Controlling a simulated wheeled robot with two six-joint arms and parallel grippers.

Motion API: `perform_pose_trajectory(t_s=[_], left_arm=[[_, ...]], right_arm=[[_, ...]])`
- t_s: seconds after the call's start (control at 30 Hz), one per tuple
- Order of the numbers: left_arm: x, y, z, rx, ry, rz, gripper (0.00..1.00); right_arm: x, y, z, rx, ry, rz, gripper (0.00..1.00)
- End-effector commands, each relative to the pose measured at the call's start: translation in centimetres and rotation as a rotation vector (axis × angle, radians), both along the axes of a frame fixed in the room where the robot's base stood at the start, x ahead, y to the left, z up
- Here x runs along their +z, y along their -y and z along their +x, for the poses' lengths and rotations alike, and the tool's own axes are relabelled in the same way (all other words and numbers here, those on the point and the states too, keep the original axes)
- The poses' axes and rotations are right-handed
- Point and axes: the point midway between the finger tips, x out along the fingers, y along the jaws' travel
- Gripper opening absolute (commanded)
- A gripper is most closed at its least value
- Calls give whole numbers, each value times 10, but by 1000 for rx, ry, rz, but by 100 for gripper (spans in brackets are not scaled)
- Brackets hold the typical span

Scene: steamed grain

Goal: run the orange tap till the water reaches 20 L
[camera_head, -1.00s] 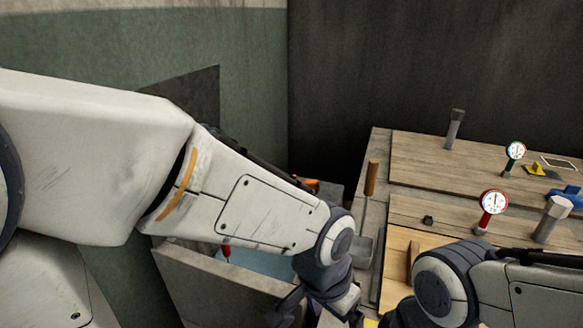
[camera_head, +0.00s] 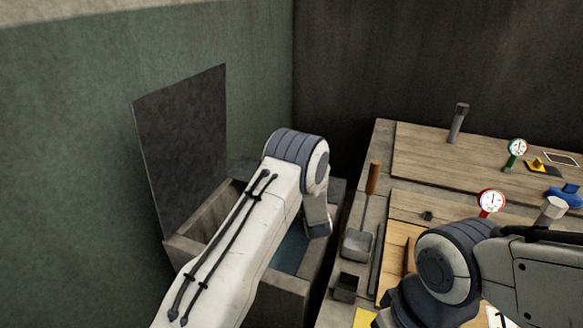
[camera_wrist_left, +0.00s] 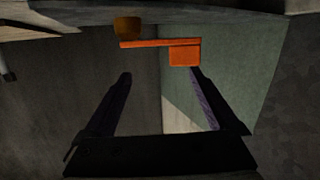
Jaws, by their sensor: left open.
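The orange tap (camera_wrist_left: 184,55) shows in the left wrist view as a flat bar with a block at its right end. A darker orange-brown piece (camera_wrist_left: 128,27) sits at its left end. My left gripper (camera_wrist_left: 159,76) is open and empty, its two dark fingers apart, with the tap ahead beyond the fingertips. In the head view my left arm hides the tap and its own gripper. Blue water (camera_head: 290,250) shows in a grey tank (camera_head: 184,249) beside my arm. No level mark is readable. My right gripper's fingers are outside the view.
A dark panel (camera_head: 185,150) stands upright behind the tank. To the right, a bench (camera_head: 362,195) holds a wooden-handled scoop (camera_head: 357,243), a small dark box (camera_head: 346,286), a red dial gauge (camera_head: 491,201) and a green one (camera_head: 517,147). My right arm covers the bench's front.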

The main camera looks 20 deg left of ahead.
Motion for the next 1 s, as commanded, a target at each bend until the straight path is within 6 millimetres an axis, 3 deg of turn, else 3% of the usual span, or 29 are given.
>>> perform_pose_trajectory(t_s=[0.13, 0.37, 0.8, 1.0], left_arm=[[-12, -24, -3, 90, 97, 76, 92], [-17, -34, -2, 131, 152, 116, 92], [-17, -71, 60, 131, 152, 116, 92], [-17, -81, 78, 130, 151, 116, 92]], right_arm=[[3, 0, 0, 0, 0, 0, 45], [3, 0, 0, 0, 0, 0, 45], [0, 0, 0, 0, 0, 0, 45], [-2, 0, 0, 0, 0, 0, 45]])
